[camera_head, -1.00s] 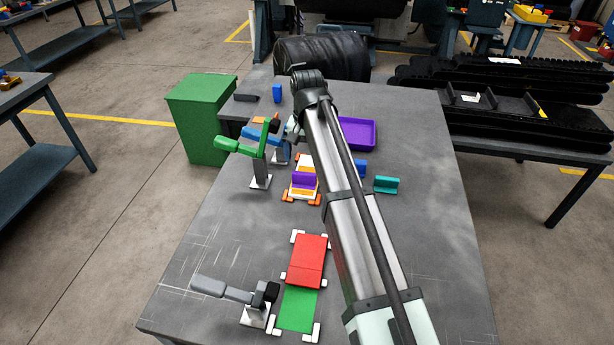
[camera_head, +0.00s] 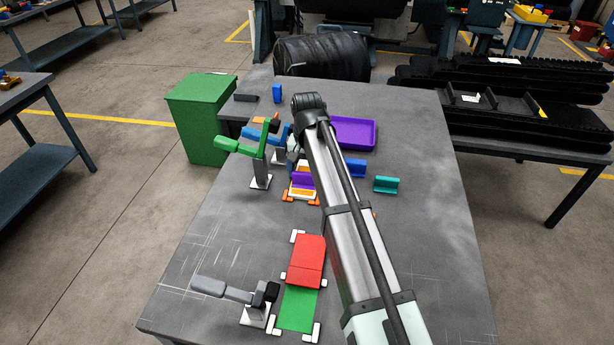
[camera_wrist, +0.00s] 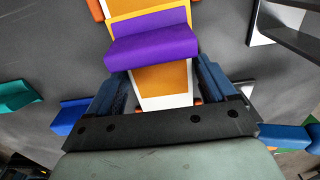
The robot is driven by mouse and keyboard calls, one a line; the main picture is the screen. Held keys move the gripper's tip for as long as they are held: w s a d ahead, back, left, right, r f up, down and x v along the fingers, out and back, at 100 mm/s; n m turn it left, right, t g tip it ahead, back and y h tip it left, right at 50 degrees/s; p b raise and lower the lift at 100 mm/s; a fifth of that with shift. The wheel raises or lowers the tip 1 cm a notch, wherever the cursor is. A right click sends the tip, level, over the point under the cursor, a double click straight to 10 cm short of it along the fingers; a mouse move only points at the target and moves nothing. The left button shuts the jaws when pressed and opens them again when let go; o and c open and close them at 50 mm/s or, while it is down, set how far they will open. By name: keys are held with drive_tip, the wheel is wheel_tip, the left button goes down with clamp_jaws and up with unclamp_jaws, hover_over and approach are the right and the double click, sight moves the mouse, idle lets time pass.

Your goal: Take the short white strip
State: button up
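White (camera_wrist: 168,102) shows as an end and edges around an orange piece in the wrist view. I cannot tell whether this white is a separate short strip or how the layers join. A purple angled block (camera_wrist: 152,40) lies across the orange piece; it also shows in the head view (camera_head: 302,180). My gripper (camera_wrist: 160,72) has its two blue fingers apart, one on each side of the white and orange end, with narrow gaps showing.
A green lever clamp (camera_head: 246,146) and blue lever (camera_head: 262,135) stand left of the stack. A blue angled block (camera_head: 356,168), a teal one (camera_head: 387,184) and a purple tray (camera_head: 354,132) lie right. Red plates (camera_head: 306,262) and a grey clamp (camera_head: 225,290) are nearer.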

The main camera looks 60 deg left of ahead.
drive_tip(key=c, duration=0.8)
drive_tip(key=shift+r, duration=0.1)
drive_tip(key=shift+r, duration=1.6)
drive_tip(key=s+d, duration=1.2)
drive_tip(key=shift+s+d, duration=0.35)
drive_tip(key=shift+d, duration=0.05)
